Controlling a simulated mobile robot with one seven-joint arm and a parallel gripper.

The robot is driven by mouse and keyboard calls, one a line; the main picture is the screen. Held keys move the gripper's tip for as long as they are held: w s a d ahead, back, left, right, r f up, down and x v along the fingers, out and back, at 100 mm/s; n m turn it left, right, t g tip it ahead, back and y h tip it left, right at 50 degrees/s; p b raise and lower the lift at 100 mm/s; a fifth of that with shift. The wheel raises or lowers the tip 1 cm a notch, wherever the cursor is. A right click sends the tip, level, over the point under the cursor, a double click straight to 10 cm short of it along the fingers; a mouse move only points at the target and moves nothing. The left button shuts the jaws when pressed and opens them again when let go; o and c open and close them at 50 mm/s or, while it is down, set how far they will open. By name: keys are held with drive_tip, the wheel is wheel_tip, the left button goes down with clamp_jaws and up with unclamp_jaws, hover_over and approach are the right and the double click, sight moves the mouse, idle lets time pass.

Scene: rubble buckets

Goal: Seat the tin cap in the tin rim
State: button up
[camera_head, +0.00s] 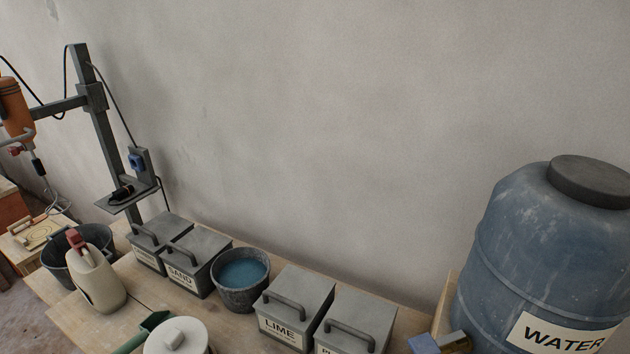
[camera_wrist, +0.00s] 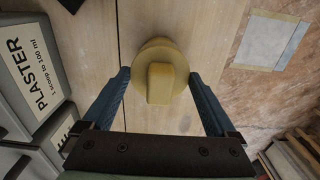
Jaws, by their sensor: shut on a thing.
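My gripper (camera_wrist: 160,75) shows in the wrist view with its two blue fingers on either side of a yellowish round cap (camera_wrist: 160,52) with a blocky knob on top. The fingertips are at the cap's left and right edges, and the gripper is shut on it. Pale wooden boards lie below the cap. I cannot make out an open tin rim in either view. A pale round lidded tin (camera_head: 176,340) with a knob is cut off at the bottom of the head view. My gripper is not in the head view.
Grey lidded boxes, one marked LIME (camera_head: 296,305), and a bucket of blue liquid (camera_head: 240,275) stand along the wall. A PLASTER box (camera_wrist: 32,75) is left in the wrist view. A water barrel (camera_head: 540,270) is right in the head view. A taped pale sheet (camera_wrist: 272,42) lies at right.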

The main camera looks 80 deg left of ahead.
drive_tip(key=shift+f, duration=0.2)
drive_tip(key=shift+f+b, duration=0.65)
drive_tip(key=shift+f, duration=0.1)
drive_tip(key=o, duration=1)
drive_tip(key=shift+o, duration=0.2)
wheel_tip(320, 180, up, 13)
drive_tip(key=shift+s, duration=0.1)
